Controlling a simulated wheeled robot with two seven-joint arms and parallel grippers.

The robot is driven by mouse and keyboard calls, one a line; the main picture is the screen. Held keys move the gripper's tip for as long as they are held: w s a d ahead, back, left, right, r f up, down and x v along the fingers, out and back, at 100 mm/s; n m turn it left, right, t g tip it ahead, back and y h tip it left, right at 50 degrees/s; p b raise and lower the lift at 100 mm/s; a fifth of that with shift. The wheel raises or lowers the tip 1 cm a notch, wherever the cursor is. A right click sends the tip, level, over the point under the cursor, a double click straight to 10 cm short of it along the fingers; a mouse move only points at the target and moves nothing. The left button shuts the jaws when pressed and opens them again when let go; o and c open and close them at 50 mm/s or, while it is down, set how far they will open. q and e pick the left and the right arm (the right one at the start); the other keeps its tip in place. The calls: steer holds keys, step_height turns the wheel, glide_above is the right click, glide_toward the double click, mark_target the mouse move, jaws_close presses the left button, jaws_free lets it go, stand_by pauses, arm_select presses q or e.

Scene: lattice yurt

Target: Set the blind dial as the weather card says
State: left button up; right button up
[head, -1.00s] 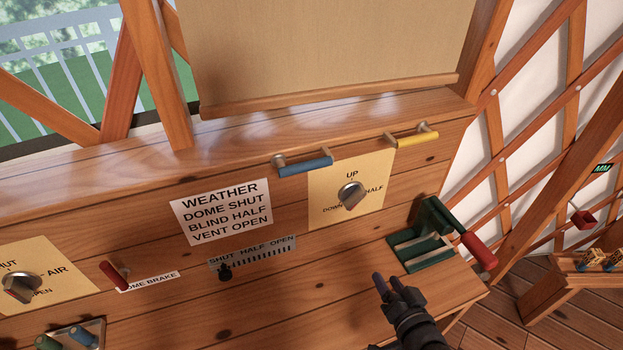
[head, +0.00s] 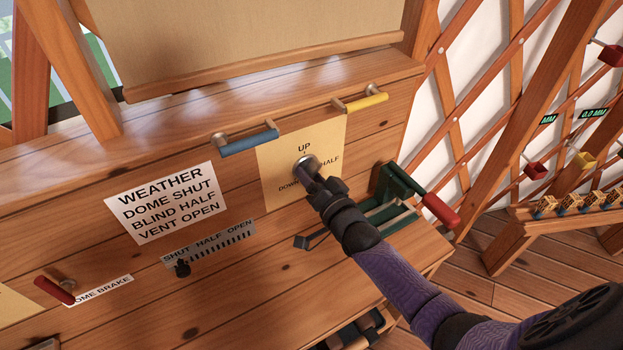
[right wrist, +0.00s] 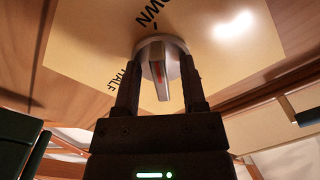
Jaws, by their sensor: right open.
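The blind dial is a round metal knob (head: 306,164) with a raised bar, on a cream plate (head: 275,190) marked UP, DOWN and HALF. My right gripper (head: 311,174) is at the knob and covers part of it and the lettering. In the right wrist view, its open fingers (right wrist: 159,88) stand either side of the knob's bar (right wrist: 159,75), with gaps on both sides. I cannot tell for sure which label the knob points to. The weather card (head: 167,203) reads DOME SHUT, BLIND HALF, VENT OPEN. My left gripper is not in view.
Blue (head: 249,143) and yellow (head: 366,102) handles sit above the plate. A SHUT HALF OPEN slider (head: 210,244) lies below the card, with a red dome brake handle (head: 55,289) at left. A green device (head: 397,183) with a red grip (head: 441,211) stands right of my arm.

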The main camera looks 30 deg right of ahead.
jaws_close()
steer(key=shift+n, duration=0.3)
steer(key=shift+d+r+n+p, duration=0.1)
steer(key=shift+d+n+p, duration=0.05)
steer(key=shift+n, duration=3.4)
steer(key=shift+d+f+n+p, duration=0.1)
steer(key=shift+d+n+p, duration=0.1)
steer(key=shift+n, duration=3.3)
steer(key=shift+d+r+n+p, duration=0.1)
steer(key=shift+d+n+p, duration=0.05)
steer(key=shift+n, duration=3.4)
jaws_free()
